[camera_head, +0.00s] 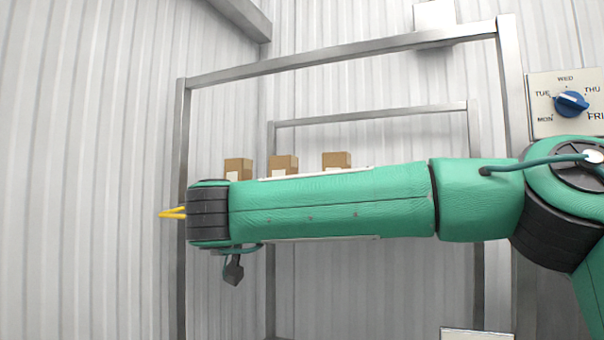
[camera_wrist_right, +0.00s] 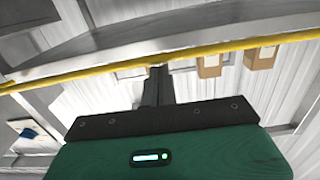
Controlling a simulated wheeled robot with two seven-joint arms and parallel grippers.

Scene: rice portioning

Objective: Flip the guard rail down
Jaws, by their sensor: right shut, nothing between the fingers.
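The guard rail is a yellow bar. In the right wrist view the guard rail (camera_wrist_right: 110,70) crosses the picture from left to right, just beyond my fingertips. In the head view only a short yellow piece of the guard rail (camera_head: 172,213) shows, left of my right wrist. My arm hides the rest. My right gripper (camera_wrist_right: 157,75) is shut and empty, its tips close to the rail. I cannot tell whether they touch it. My left gripper is not in view.
A grey metal frame (camera_head: 181,125) surrounds a shelf area with several cardboard boxes (camera_head: 284,164), partly behind my right arm. A day dial with a blue knob (camera_head: 571,103) is at the right. Corrugated walls stand behind. The space at the far left looks clear.

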